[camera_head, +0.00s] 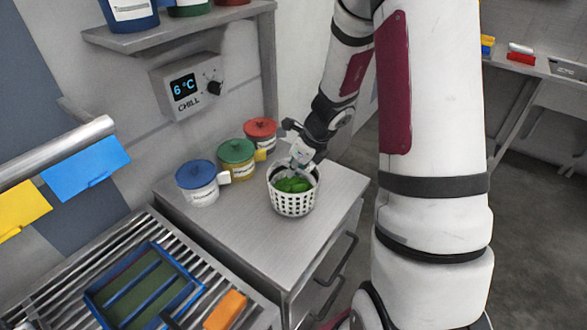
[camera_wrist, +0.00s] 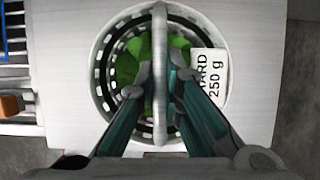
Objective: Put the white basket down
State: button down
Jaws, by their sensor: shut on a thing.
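The white basket (camera_head: 293,202) is a round, perforated tub with green leaves (camera_head: 292,185) inside. It is upright at the metal cabinet top (camera_head: 240,232), near its right part; I cannot tell for sure whether its base touches the surface. My gripper (camera_head: 301,160) reaches down from the upper right and is shut on the basket's handle. In the wrist view the handle (camera_wrist: 160,60) runs as a grey bar across the basket (camera_wrist: 101,75), between my gripper's fingers (camera_wrist: 160,88). A white label reading "ARD 250 g" (camera_wrist: 209,76) shows at the basket's right side.
Blue-lidded (camera_head: 198,183), green-lidded (camera_head: 238,158) and red-lidded (camera_head: 261,134) jars stand behind and left of the basket. A slatted rack (camera_head: 85,262) with a blue tray (camera_head: 192,290) and an orange block (camera_head: 226,309) lies at lower left. The cabinet top in front is clear.

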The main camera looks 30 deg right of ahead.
jog(key=shift+f, duration=0.1)
jog(key=c, duration=1.7)
grip_release()
